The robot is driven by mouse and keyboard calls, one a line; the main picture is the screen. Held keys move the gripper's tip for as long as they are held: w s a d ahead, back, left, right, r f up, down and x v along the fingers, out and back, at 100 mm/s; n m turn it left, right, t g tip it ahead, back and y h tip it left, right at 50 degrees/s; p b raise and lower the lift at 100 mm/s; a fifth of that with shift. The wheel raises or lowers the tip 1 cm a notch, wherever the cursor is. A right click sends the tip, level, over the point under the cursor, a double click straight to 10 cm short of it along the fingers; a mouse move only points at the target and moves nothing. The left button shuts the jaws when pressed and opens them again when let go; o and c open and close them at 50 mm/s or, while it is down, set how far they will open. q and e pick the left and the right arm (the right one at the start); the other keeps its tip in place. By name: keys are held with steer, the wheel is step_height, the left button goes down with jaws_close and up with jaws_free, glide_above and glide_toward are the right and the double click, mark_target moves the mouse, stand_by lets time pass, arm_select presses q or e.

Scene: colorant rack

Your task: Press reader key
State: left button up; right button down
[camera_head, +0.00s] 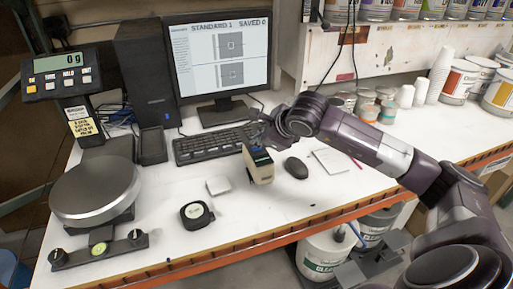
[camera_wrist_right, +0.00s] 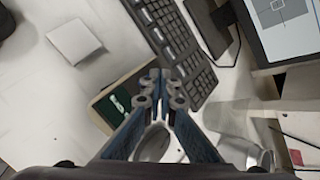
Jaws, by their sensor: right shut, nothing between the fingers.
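The reader (camera_head: 260,168) is a small cream device with a dark top, standing on the white bench in front of the keyboard. In the right wrist view its dark green screen (camera_wrist_right: 113,101) and tan edge show, partly covered by my fingers. My right gripper (camera_head: 262,138) is shut and empty, just above and behind the reader's top. In the right wrist view its fingertips (camera_wrist_right: 163,78) point down over the reader's edge. I cannot tell whether they touch it, and the key is hidden or too small to make out. My left gripper is not in view.
The keyboard (camera_head: 214,144) and monitor (camera_head: 222,60) are behind the reader; the mouse (camera_head: 296,168) is close on its right. A white square (camera_head: 218,186) and a tape measure (camera_head: 196,214) lie to the left, with a scale (camera_head: 96,190) beyond. Bare bench lies in front.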

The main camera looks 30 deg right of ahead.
mark_target(258, 148)
steer(key=shift+f+b, duration=0.25)
steer(key=shift+b, duration=0.05)
steer(key=shift+r, duration=0.1)
stand_by(0.4)
steer(key=shift+r, duration=0.7)
steer(key=shift+p, duration=0.3)
steer(key=shift+r+p, duration=1.35)
steer(key=shift+r, duration=1.2)
steer(key=shift+f, duration=0.1)
